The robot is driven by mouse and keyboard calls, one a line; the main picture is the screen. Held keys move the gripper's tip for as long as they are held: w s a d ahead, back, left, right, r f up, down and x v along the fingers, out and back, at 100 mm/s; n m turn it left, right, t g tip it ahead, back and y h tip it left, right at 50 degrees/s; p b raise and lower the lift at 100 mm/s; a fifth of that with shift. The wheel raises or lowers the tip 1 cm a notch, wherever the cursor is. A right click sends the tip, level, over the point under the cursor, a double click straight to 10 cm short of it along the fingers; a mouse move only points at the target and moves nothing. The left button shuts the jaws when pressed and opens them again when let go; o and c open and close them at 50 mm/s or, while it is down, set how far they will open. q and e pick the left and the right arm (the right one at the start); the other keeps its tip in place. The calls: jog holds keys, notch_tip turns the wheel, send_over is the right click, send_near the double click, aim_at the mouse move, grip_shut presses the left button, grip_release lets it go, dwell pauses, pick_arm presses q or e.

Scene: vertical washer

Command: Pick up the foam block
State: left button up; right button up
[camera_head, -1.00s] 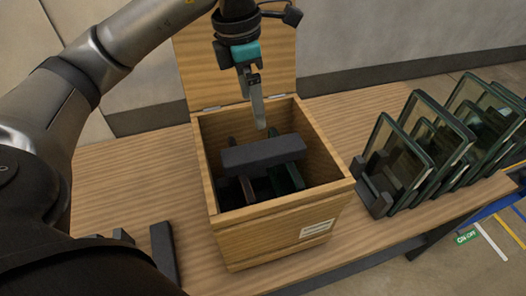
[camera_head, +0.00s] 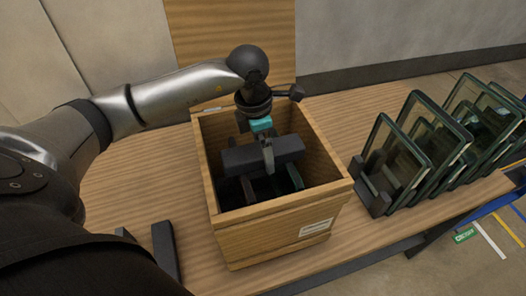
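A dark grey foam block (camera_head: 240,157) lies across the inside of an open wooden box (camera_head: 238,225). My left gripper (camera_head: 267,158) reaches down into the box from above, and one finger shows in front of the near side of the block, right of its middle. The other finger is hidden behind the block, so the gap between the fingers cannot be seen. The block appears level and sits on darker pieces inside the box. My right gripper is not in view.
The box's lid (camera_head: 230,45) stands open at the back. Several glass panes (camera_head: 400,155) stand in a dark rack on the right of the wooden table (camera_head: 130,185). More dark foam pieces (camera_head: 165,250) lie at the front left.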

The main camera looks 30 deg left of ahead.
pick_arm(q)
jog(key=shift+c, duration=0.2)
jog(key=c, duration=1.3)
